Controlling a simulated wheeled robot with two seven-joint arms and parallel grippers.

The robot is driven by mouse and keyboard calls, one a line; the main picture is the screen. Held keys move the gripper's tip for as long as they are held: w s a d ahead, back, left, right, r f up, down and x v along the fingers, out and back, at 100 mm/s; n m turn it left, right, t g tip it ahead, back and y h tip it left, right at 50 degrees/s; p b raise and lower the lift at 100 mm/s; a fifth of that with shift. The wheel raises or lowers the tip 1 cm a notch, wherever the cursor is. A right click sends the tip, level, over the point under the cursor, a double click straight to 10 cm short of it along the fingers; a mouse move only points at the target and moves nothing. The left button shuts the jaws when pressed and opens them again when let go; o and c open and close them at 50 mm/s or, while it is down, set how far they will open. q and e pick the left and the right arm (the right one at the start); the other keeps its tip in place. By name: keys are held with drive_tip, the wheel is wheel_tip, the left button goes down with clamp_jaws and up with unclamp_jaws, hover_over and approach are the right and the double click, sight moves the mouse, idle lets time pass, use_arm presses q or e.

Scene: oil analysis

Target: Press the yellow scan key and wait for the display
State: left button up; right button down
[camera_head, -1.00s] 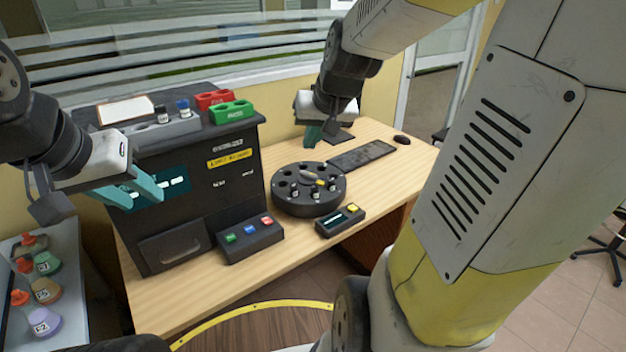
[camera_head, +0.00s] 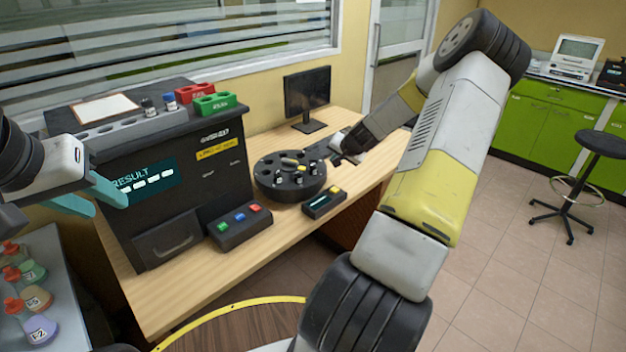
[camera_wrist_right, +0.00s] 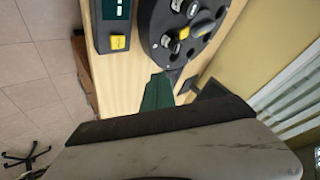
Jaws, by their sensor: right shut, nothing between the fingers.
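The yellow scan key (camera_head: 334,190) sits at the right end of a small dark scanner box (camera_head: 322,207) on the table. The key also shows in the right wrist view (camera_wrist_right: 118,42). The box's small display (camera_head: 318,202) is lit, its text too small to read. The analyzer's screen (camera_head: 150,182) reads RESULT above pale dashes. My left gripper (camera_head: 97,196) is open and empty in front of the analyzer.
The round carousel (camera_head: 262,188) with several vials stands beside the scanner box. A panel with green, blue and red buttons (camera_head: 240,232) is left of it. A monitor (camera_head: 307,95) stands at the back. Flasks (camera_head: 40,330) stand on a grey surface at lower left.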

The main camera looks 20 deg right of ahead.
sight(336, 191)
drive_tip(key=shift+d+f, duration=0.3)
drive_tip(key=shift+d, duration=0.05)
drive_tip(key=shift+f, duration=0.1)
drive_tip(key=shift+f, duration=4.3)
drive_tip(key=shift+f, duration=0.1)
drive_tip(key=shift+f, duration=0.3)
drive_tip(key=shift+f, duration=0.55)
drive_tip(key=shift+s+r, duration=0.1)
drive_tip(key=shift+r, duration=0.85)
